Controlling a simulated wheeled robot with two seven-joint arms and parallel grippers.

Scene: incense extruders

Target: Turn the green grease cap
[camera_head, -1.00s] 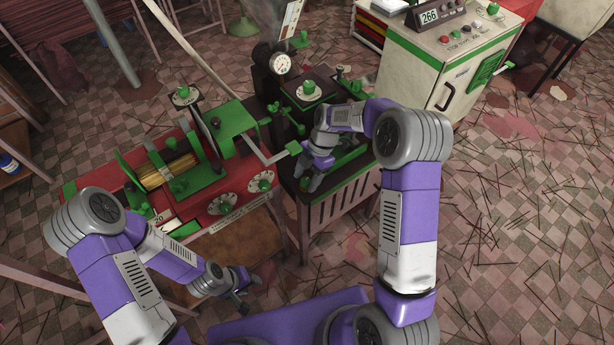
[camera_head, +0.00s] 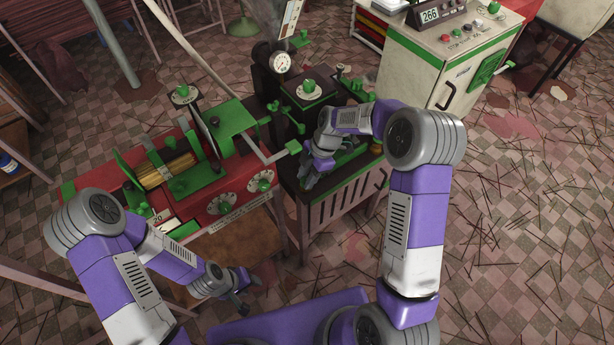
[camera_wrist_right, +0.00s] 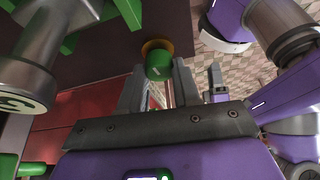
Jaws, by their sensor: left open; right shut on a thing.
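The green grease cap (camera_wrist_right: 158,66) shows in the right wrist view, with an orange-brown collar behind it. My right gripper (camera_wrist_right: 158,84) has one finger on each side of the cap and is shut on it. In the head view my right gripper (camera_head: 309,181) is at the front left edge of the dark machine table, and the cap is hidden or too small to make out there. My left gripper (camera_head: 244,282) is open and empty, low in front of the red machine and apart from everything.
The red machine (camera_head: 222,205) with green knobs stands left of my right gripper. A dark press with a gauge (camera_head: 280,63) stands behind it. A cream cabinet (camera_head: 440,75) is at the back right. The floor at right has scattered sticks.

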